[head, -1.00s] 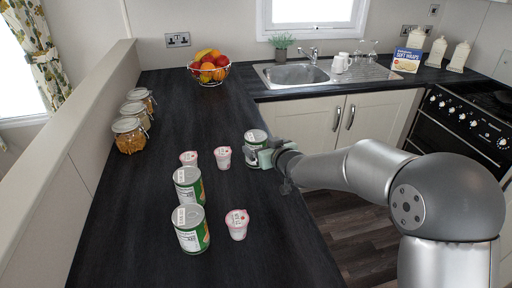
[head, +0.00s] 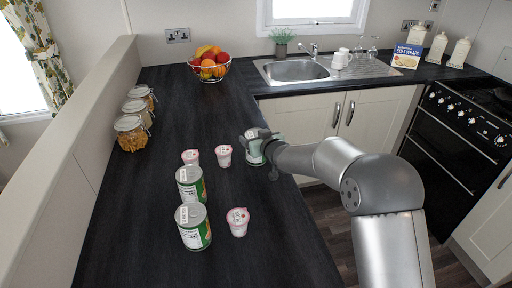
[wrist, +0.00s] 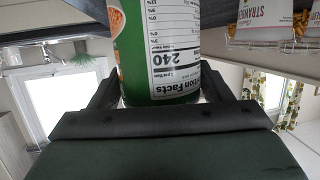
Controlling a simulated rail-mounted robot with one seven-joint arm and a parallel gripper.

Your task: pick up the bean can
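A green and white can (head: 254,150) stands upright near the right edge of the dark counter, by the sink corner. My gripper (head: 262,146) is at it from the right, with a finger on either side. In the wrist view the can (wrist: 158,50) sits between the spread fingers, its nutrition label facing me and an orange bean picture at its left edge. A thin gap seems to show beside it; firm contact is not visible. Two similar cans (head: 190,185) (head: 194,228) stand nearer on the counter, with green and orange labels.
Pink-lidded yogurt cups (head: 224,156) (head: 190,158) (head: 238,222) stand around the cans. Glass jars (head: 131,133) line the left wall. A fruit bowl (head: 210,68) and the sink (head: 297,70) are farther back. The counter's middle beyond the cans is clear.

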